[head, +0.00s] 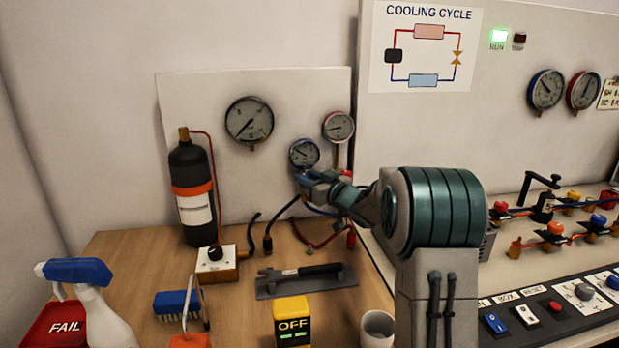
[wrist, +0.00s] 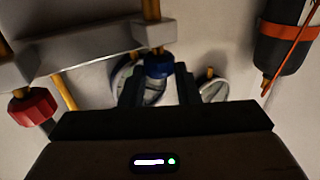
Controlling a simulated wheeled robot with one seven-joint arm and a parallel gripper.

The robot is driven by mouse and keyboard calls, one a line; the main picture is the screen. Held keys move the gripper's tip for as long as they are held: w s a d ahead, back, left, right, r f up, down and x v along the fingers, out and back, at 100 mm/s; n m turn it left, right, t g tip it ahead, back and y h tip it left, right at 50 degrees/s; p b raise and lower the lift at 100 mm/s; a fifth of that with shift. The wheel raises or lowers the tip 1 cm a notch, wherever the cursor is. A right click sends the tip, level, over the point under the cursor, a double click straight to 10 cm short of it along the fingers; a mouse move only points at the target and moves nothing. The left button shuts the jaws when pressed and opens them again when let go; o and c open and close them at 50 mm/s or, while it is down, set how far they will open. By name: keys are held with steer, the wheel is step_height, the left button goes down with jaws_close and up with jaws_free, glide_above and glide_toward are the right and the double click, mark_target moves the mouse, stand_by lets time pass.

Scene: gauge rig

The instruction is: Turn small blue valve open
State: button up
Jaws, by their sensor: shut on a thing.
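The small blue valve (wrist: 158,65) is a ribbed blue knob on a brass stem below a grey manifold bar (wrist: 85,50), seen in the wrist view. My gripper (wrist: 159,88) has its two dark fingers on either side of this knob and is shut on it. In the head view my gripper (head: 308,181) is at the manifold under the small blue-rimmed gauge (head: 303,153). There my gripper and arm hide most of the manifold and the blue valve. How far the valve is turned cannot be told.
A red valve knob (wrist: 32,107) sits at left in the wrist view. A red-rimmed gauge (head: 338,126) and a large gauge (head: 249,119) are on the board. A black bottle (head: 191,185) stands at left. A tool on a dark mat (head: 335,284) lies on the bench.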

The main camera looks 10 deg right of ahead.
steer(key=o, duration=1)
steer(key=v, duration=1.4)
steer(key=shift+w, duration=0.1)
